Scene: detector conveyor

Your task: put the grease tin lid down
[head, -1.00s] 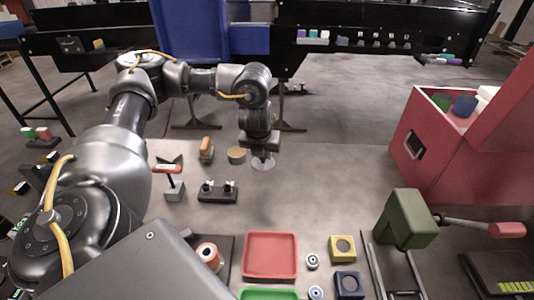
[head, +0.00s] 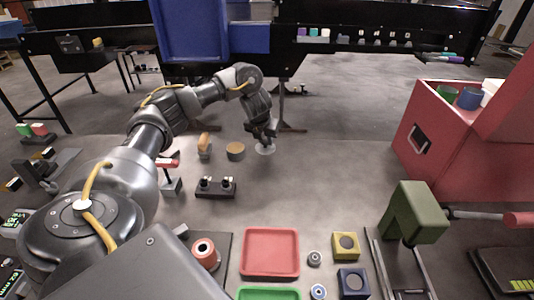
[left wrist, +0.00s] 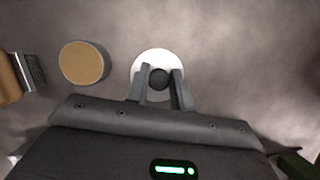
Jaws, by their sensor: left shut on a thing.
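The grease tin lid is a pale disc (head: 265,151) with a dark knob, at the far part of the table in the head view. It also shows in the left wrist view (left wrist: 151,58). My left gripper (head: 268,138) is shut on the lid's knob, with its fingers (left wrist: 160,80) on either side of it. The lid is at or just above the table; I cannot tell if it touches. The grease tin (head: 235,152), a short cylinder with a tan top, stands apart to the left of the lid, also in the left wrist view (left wrist: 84,63). My right gripper is out of view.
A dark block with two knobs (head: 215,188) is nearer. A red tray (head: 270,252) lies in front, and a red bin (head: 450,150) stands right. The table right of the lid is clear.

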